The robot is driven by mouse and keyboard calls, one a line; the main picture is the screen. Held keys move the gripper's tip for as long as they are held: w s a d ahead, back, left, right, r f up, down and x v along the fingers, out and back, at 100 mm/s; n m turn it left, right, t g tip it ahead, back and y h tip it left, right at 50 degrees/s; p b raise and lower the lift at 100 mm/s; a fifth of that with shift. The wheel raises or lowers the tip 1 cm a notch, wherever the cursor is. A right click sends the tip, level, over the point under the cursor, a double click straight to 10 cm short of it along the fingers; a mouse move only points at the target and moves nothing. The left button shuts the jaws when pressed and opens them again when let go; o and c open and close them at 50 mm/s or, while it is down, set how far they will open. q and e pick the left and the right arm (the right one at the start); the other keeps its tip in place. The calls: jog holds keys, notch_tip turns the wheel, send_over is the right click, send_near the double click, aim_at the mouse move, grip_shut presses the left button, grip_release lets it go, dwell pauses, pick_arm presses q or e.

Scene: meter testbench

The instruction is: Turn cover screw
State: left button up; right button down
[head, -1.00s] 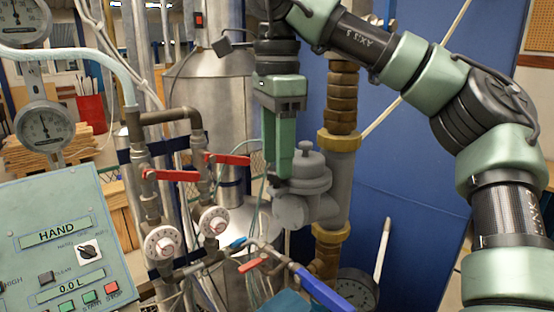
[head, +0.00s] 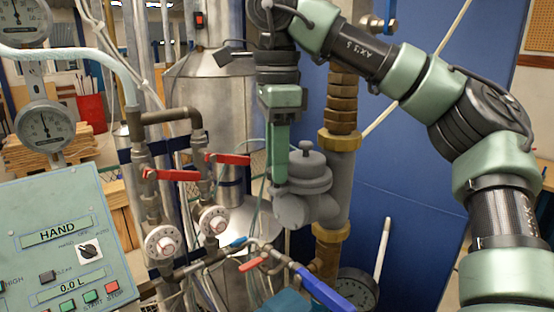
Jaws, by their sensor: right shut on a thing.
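The grey meter body (head: 307,188) sits on the vertical pipe with brass nuts, with a round cover and a small knob (head: 305,149) on top. My right gripper (head: 280,180) points straight down, its green finger against the left side of the meter's cover. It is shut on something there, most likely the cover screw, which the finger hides. The second finger is not distinguishable. My left gripper is not in view.
Red-handled valves (head: 172,175) and white-faced dials (head: 163,245) stand to the left. A blue lever (head: 322,288) and a gauge (head: 357,288) are below the meter. The control box (head: 70,235) is at lower left. A blue panel (head: 400,210) stands behind.

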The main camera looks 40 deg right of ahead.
jog(key=m, duration=0.3)
jog(key=shift+r, duration=0.1)
jog(key=c, duration=1)
grip_release()
jog(key=shift+c, duration=0.2)
jog(key=shift+r, duration=0.1)
jog(key=shift+r, duration=3.8)
